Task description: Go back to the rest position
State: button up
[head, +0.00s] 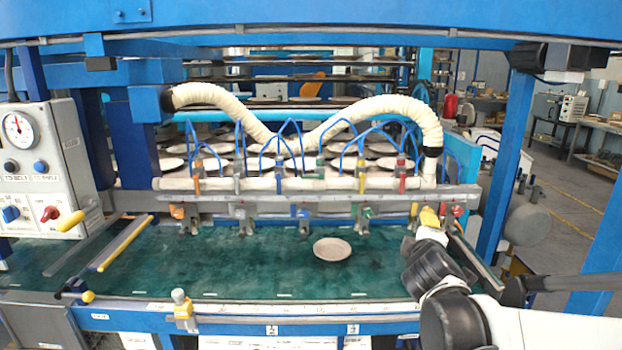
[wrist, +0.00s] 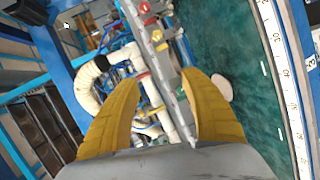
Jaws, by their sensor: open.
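My gripper (head: 428,222) is at the right end of the green belt, close to the pipe rail of the dryer. In the wrist view, its two yellow fingers (wrist: 160,115) are spread apart with nothing held between them. A single pale plate (head: 332,249) lies flat on the green belt (head: 230,265), left of my gripper and apart from it. The plate also shows at the right of the wrist view (wrist: 221,88), partly hidden behind a finger.
A rail with coloured valves (head: 310,195) runs along the back of the belt. Many plates lie on racks behind it. A white hose (head: 390,105) arches above. A blue post (head: 505,160) stands right of my arm. A control box (head: 42,170) is at the left.

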jog(key=s+a+f+m+g+y, duration=0.1)
jog(key=s+a+f+m+g, duration=0.1)
jog(key=s, duration=0.7)
jog(key=s+a+f+m+g+y, duration=0.2)
jog(key=s+m, duration=0.4)
jog(key=s, duration=0.4)
jog(key=s+a+f+m+g+y, duration=0.1)
jog(key=s+a+f+m+g, duration=0.2)
jog(key=s+f, duration=0.3)
jog(key=s+m, duration=0.1)
jog(key=s, duration=0.2)
jog(key=shift+s+a+y, duration=0.15)
jog(key=shift+s+y, duration=0.15)
